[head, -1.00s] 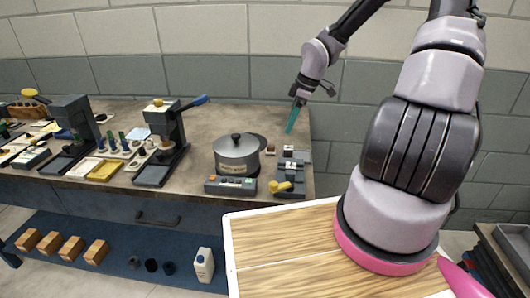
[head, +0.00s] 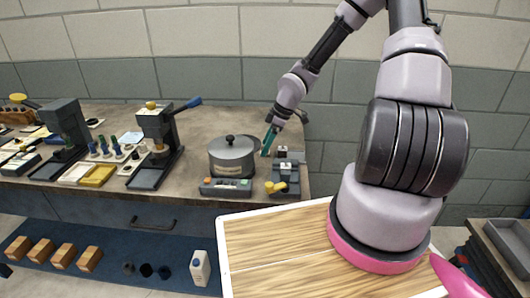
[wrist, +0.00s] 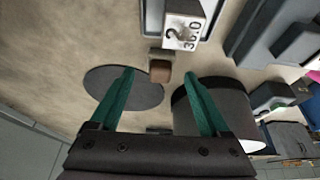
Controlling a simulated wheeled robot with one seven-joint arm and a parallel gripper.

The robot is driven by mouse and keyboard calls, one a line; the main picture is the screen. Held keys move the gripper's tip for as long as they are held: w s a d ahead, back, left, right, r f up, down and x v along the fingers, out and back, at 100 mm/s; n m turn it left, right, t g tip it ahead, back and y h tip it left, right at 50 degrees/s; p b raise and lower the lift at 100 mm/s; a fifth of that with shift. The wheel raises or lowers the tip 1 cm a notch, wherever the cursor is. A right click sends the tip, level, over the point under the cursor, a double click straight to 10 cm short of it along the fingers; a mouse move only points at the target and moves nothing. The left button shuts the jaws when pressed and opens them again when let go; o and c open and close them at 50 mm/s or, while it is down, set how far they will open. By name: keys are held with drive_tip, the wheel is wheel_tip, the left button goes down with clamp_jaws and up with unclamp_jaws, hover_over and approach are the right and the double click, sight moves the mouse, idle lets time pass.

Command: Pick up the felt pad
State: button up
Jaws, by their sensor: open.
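A small brown block (wrist: 160,71), which looks to be the felt pad, lies on the workbench (wrist: 60,60). In the wrist view it shows between and beyond my fingertips, between a flat dark disc (wrist: 120,92) and a dark round pot (wrist: 225,105). My gripper (wrist: 159,76) is open, with its two green fingers spread and nothing between them. In the head view my gripper (head: 266,153) points down beside the right side of the pot (head: 232,158). The block cannot be made out clearly there, behind or beside the fingers.
A device with a numbered label (wrist: 184,30) stands just beyond the block. A control box (head: 225,187) and a fixture with a yellow knob (head: 283,187) stand at the bench's front edge. A lever press (head: 158,135) stands to the left. Bare bench lies behind the pot.

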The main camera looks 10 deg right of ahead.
drive_tip(key=shift+x, duration=0.85)
drive_tip(key=shift+c, duration=0.3)
clamp_jaws()
drive_tip(key=shift+r, duration=0.1)
